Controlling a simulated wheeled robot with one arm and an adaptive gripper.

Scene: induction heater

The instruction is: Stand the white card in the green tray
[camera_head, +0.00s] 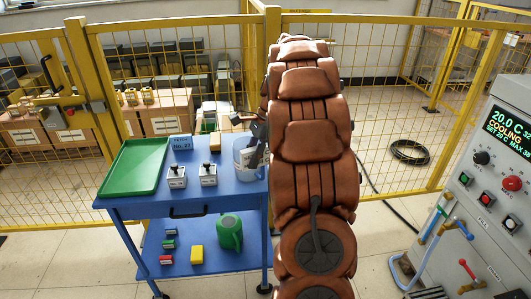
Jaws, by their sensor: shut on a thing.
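The green tray (135,167) lies at the left end of the blue cart top, and its visible floor is empty. My gripper (243,122) is mostly hidden behind my arm. Its dark parts show above the right end of the cart, right of the tray. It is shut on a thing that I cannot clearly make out. A pale patch (214,113) is left of it, but I cannot tell if it is held.
Two white blocks with black knobs (177,178) (208,174), a tan block (215,142) and a clear container (243,157) stand on the cart. A green watering can (229,232) is on the lower shelf. Yellow fencing (80,75) runs behind; a control cabinet (490,190) stands right.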

